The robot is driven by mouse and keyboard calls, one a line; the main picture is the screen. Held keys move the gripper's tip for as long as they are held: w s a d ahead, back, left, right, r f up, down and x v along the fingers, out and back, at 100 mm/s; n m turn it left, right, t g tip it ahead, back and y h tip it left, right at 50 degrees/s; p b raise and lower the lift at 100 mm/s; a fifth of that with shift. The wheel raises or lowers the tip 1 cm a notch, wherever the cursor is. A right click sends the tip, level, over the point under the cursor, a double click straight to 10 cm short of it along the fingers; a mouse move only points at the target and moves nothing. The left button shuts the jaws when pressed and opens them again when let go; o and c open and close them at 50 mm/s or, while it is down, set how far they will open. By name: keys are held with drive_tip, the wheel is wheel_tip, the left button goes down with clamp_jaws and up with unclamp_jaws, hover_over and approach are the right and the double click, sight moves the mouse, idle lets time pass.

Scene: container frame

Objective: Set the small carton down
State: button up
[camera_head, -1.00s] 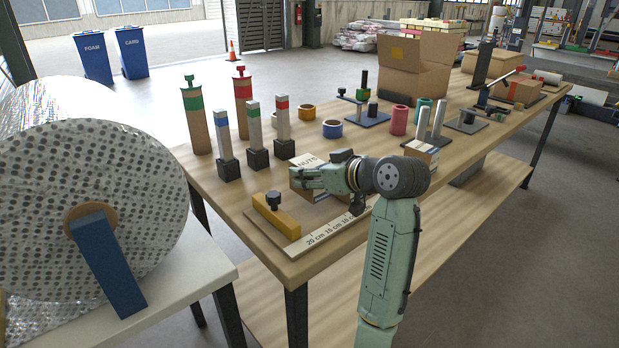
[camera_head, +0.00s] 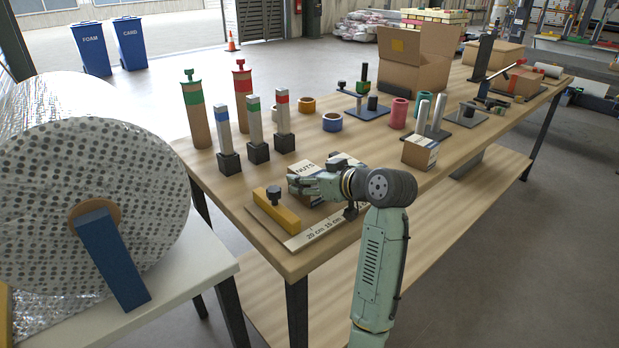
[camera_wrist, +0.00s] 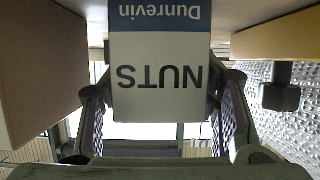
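The small carton (camera_head: 303,169), white on top and marked NUTS, is upright over the board with the centimetre scale (camera_head: 318,233), to the right of the yellow block (camera_head: 276,212). My gripper (camera_head: 305,184) is at the carton's near side. In the wrist view the carton (camera_wrist: 160,75) appears upside down, with one finger (camera_wrist: 98,118) on its left and the other (camera_wrist: 229,115) on its right. The fingers appear closed against its sides. Its underside is hidden, so I cannot tell whether it touches the board.
A brown box face (camera_wrist: 40,65) is close beside the carton in the wrist view. Another small carton (camera_head: 420,151) sits to the right. Several upright posts and cylinders (camera_head: 257,130) stand behind.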

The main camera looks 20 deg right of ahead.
drive_tip(key=shift+o, duration=1.1)
drive_tip(key=shift+r, duration=0.3)
drive_tip(key=b+v, duration=0.2)
drive_tip(key=v, duration=1)
